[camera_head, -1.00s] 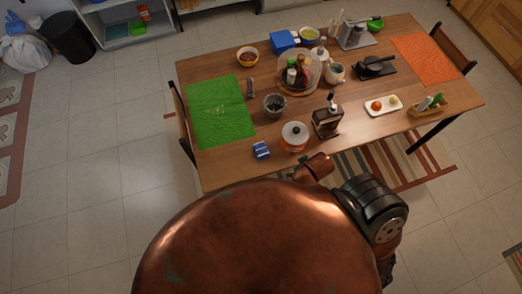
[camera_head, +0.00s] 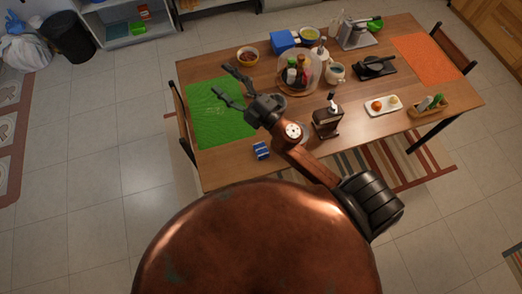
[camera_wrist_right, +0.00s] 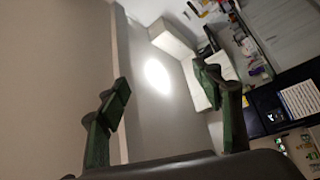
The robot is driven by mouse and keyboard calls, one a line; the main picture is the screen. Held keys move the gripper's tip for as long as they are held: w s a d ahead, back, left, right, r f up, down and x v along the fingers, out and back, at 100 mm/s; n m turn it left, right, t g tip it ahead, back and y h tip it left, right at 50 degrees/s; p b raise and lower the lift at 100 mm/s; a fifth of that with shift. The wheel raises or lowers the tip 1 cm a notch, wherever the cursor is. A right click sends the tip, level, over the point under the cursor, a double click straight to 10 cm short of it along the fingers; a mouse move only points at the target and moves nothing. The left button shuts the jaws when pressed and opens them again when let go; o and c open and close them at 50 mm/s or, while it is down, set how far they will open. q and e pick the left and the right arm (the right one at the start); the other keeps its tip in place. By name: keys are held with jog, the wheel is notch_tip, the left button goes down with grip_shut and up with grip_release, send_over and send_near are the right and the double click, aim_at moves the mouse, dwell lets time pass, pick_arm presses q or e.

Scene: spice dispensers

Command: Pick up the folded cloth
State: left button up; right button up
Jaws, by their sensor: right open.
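The folded cloth (camera_head: 261,151) is a small blue-and-white striped bundle on the wooden table (camera_head: 225,172), near its front edge. My right gripper (camera_head: 221,80) is open and empty, with its two fingers spread and pointing toward the upper left. In the head view it shows over the table beside the green placemat, above and to the left of the cloth in the picture. Its open fingers also show in the right wrist view (camera_wrist_right: 160,85), which looks toward a wall and shelves; the cloth is not seen there. My left gripper is not in view.
A glass dome (camera_head: 315,66) with bottles stands farther back. The green placemat (camera_head: 222,125) lies left and a white tray (camera_head: 384,106) right. The tabletop around the cloth is mostly clear.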

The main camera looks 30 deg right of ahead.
jog(key=s+a+f+n+g+y, duration=0.1)
jog(key=a+f+n+g+y, duration=0.1)
jog(key=a+n+g+y, duration=0.25)
jog(key=s+a+f+n+g+y, duration=0.2)
jog(key=a+n+g, duration=0.1)
jog(key=a+n, duration=0.4)
jog(key=n+g+h, duration=0.6)
jog(key=g+h, duration=0.6)
jog(key=h, duration=0.2)
send_over(260, 146)
jog(key=shift+m, duration=0.25)
jog(key=f, duration=2.9)
jog(key=shift+w, duration=0.25)
jog(key=shift+d+f, duration=0.1)
jog(key=shift+f, duration=0.8)
jog(key=f, duration=0.5)
jog(key=shift+s+f+p, duration=0.2)
jog(key=shift+f+p, duration=0.15)
jog(key=shift+f, duration=0.05)
